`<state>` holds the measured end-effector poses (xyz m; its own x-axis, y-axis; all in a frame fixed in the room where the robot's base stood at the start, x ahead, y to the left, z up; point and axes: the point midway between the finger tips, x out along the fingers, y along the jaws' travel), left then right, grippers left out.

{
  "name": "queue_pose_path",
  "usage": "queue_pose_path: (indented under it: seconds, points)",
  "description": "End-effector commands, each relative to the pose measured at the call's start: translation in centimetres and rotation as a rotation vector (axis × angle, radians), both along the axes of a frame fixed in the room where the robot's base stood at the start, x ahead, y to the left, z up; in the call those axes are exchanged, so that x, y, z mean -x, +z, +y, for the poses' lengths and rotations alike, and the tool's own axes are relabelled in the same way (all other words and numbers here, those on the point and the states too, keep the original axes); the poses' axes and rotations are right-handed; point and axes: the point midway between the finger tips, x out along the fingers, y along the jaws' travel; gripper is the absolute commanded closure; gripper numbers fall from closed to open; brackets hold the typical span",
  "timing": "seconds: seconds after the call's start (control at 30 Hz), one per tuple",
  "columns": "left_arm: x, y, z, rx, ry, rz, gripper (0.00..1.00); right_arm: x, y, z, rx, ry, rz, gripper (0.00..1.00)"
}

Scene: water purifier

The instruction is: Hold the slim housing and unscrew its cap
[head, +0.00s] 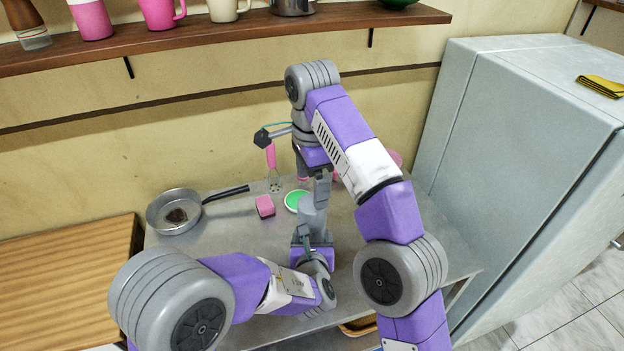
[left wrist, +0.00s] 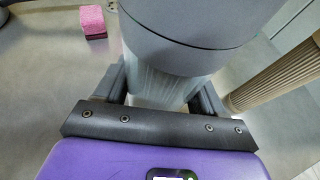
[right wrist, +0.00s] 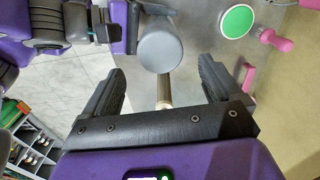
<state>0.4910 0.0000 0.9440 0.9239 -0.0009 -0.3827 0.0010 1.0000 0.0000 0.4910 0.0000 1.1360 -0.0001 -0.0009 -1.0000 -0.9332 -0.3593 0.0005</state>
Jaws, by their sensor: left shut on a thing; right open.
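The slim housing has a grey cap (head: 313,214) and a clear ribbed body (left wrist: 165,82). It stands upright over the metal counter; its lower end is hidden. My left gripper (head: 311,243) is shut around the body just below the cap, one finger on each side in the left wrist view. My right gripper (head: 322,186) is directly above the cap, pointing down. In the right wrist view its fingers (right wrist: 162,68) are open and apart, with the round cap top (right wrist: 161,50) between and beyond them, not visibly touched.
A pink sponge (head: 264,206), a green-topped disc (head: 295,200) and a frying pan (head: 176,210) lie on the counter (head: 232,228). A pink-handled utensil (head: 271,160) is behind. A beige ribbed cylinder (left wrist: 285,78) is beside the housing. A grey fridge (head: 520,150) stands right.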

Motion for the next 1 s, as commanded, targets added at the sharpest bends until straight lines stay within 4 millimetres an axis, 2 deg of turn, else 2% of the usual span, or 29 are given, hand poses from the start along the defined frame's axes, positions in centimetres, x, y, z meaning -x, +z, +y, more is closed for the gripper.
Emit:
queue_pose_path:
  seconds: [0.17, 0.37, 1.0]
  points:
    - [0.0, 0.0, 0.0, 0.000, 0.000, 0.000, 1.00, 0.0, -0.1, 0.0, -0.001, -0.054, 0.000, 0.08]
    - [0.0, 0.0, 0.0, 0.000, 0.000, 0.000, 1.00, -0.1, -1.2, -0.1, 0.001, -0.055, 0.002, 0.08]
    - [0.0, 0.0, 0.0, 0.000, 0.000, 0.000, 1.00, 0.0, -7.5, 0.0, -0.001, -0.054, 0.000, 0.08]
